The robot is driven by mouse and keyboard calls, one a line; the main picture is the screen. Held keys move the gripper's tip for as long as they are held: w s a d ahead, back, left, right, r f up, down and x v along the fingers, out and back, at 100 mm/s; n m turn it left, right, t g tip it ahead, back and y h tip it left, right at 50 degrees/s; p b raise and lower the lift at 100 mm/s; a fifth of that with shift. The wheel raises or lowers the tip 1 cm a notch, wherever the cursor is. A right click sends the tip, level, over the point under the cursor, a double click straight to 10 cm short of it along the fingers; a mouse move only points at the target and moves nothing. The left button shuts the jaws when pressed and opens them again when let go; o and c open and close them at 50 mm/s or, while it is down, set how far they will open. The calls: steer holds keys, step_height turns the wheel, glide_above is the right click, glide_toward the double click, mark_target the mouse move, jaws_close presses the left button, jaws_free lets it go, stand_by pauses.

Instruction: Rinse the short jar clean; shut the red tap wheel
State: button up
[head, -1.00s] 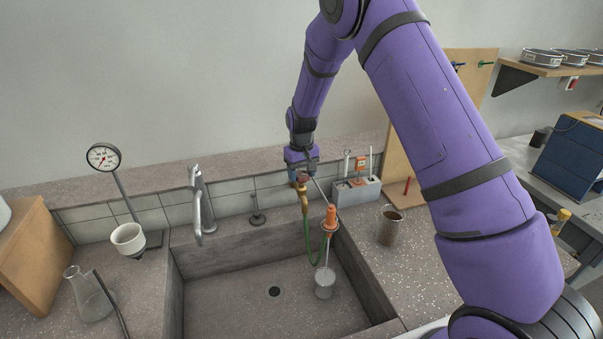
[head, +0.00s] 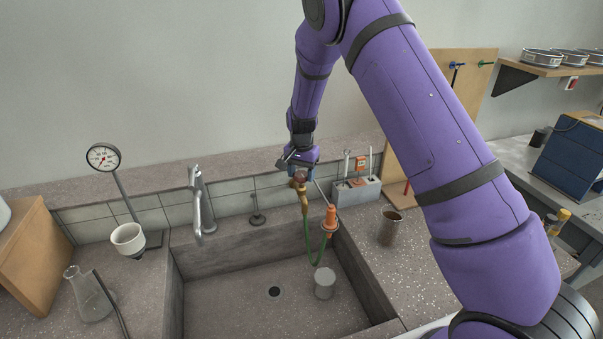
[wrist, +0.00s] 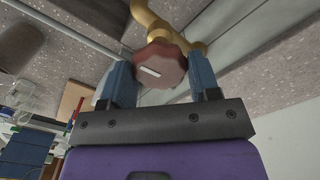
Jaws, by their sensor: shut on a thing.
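The red tap wheel (head: 298,182) sits on the brass tap (head: 304,202) behind the sink. My gripper (head: 300,172) is shut on this wheel. In the wrist view the dark red wheel (wrist: 160,66), with a white bar mark on its face, lies between my two blue fingers. A short pale grey jar (head: 325,284) stands in the sink at its right side, below the orange nozzle (head: 331,217). A green hose (head: 317,252) loops below the tap and nozzle. No water stream shows between nozzle and jar. Whether the jar's inside is clean cannot be told.
The stone sink has a drain (head: 274,292) and a grey faucet (head: 200,208) at its back left. A metal cup (head: 391,227) with brown inside stands right of the sink. A grey caddy (head: 357,191) stands behind. A glass flask (head: 89,297) and white cup (head: 128,238) are left.

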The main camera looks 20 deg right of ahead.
mark_target(302, 174)
steer(key=shift+m, duration=0.6)
steer(key=o, duration=0.9)
step_height(302, 174, up, 11)
steer(key=shift+f, duration=0.1)
stand_by(0.4)
